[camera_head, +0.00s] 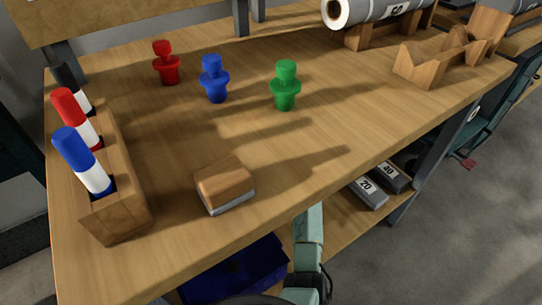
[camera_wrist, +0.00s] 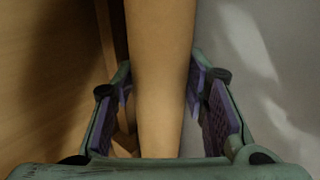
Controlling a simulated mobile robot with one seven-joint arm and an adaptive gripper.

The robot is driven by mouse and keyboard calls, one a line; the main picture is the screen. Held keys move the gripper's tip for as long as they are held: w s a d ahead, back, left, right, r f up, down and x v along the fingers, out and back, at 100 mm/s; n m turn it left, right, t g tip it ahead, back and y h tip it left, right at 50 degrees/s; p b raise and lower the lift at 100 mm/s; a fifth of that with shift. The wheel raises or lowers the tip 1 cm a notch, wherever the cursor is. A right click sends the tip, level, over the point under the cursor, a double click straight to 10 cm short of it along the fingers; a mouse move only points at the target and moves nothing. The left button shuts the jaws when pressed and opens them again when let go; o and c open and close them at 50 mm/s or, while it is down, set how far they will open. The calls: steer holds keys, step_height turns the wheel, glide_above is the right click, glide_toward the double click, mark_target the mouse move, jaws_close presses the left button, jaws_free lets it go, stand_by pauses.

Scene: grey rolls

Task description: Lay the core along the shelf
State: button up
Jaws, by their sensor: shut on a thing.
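The core (camera_wrist: 160,55) is a plain brown tube. In the wrist view it runs from the top edge down between the purple-padded fingers of my gripper (camera_wrist: 160,85), which is shut on it. Both ends of the core are out of sight. The head view does not clearly show the core or my gripper's fingers; a pale green part of my arm is at the bench's front edge. The lower shelf (camera_head: 345,223) shows under the bench top, partly hidden by the bench and my arm.
Two grey blocks marked 70 (camera_head: 368,193) and 40 (camera_head: 392,175) lie on the shelf. A blue bin (camera_head: 240,272) is at lower left. The bench top (camera_head: 250,140) holds a marker rack (camera_head: 125,215), an eraser block (camera_head: 225,185), coloured pegs, an empty wooden cradle (camera_head: 420,68) and a grey roll (camera_head: 375,10).

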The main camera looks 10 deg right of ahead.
steer(key=o, duration=1.3)
steer(key=v, duration=0.7)
steer(key=shift+s+r, duration=0.15)
steer(key=shift+r, duration=0.05)
